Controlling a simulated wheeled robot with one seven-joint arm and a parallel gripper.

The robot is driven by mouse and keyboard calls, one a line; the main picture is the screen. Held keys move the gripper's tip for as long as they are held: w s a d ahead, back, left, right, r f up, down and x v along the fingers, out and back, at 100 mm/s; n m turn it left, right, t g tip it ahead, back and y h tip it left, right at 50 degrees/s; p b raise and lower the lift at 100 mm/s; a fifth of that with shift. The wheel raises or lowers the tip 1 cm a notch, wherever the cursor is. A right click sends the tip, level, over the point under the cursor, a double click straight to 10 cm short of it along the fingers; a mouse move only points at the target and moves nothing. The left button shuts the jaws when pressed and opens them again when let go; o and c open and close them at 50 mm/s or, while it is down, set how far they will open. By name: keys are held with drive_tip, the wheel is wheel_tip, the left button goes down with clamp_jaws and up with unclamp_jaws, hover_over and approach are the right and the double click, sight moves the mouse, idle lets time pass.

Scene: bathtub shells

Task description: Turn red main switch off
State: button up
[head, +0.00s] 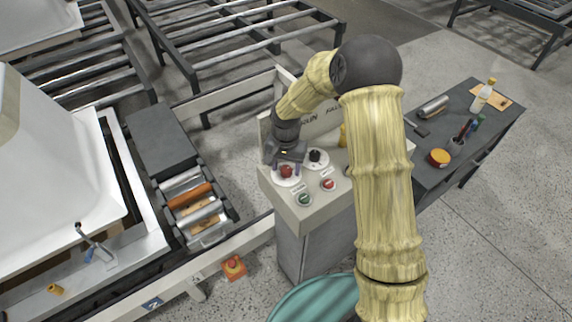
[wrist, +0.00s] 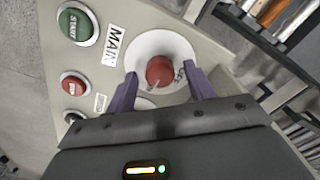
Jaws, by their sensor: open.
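The red main switch (head: 286,171) is a red knob on a round white plate on the sloped top of a grey control panel (head: 315,211). In the wrist view the red knob (wrist: 160,71) sits beside the label "MAIN", with a small pale mark on its lower edge. My gripper (head: 285,158) is over the switch. In the wrist view its two purple-grey fingers (wrist: 160,88) are open, one on each side of the knob, with gaps between them and it. Whether the fingertips reach down to the plate cannot be told.
A black knob (head: 316,158), a green start button (head: 304,199) and a red button (head: 328,184) are close by on the panel. A roller conveyor (head: 195,205) is on the left. A dark table (head: 470,125) with bottles and tins stands on the right.

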drive_tip(key=c, duration=1)
drive_tip(key=shift+n, duration=0.4)
drive_tip(key=n, duration=0.3)
drive_tip(key=shift+r, duration=0.1)
drive_tip(key=n+p, duration=0.1)
drive_tip(key=n, duration=0.3)
drive_tip(key=shift+n, duration=0.4)
drive_tip(key=n+p, duration=0.1)
drive_tip(key=n, duration=0.3)
drive_tip(key=shift+w+n, duration=0.1)
drive_tip(key=shift+n, duration=0.2)
drive_tip(key=n+p, duration=0.1)
drive_tip(key=n, duration=0.3)
drive_tip(key=shift+n, duration=0.4)
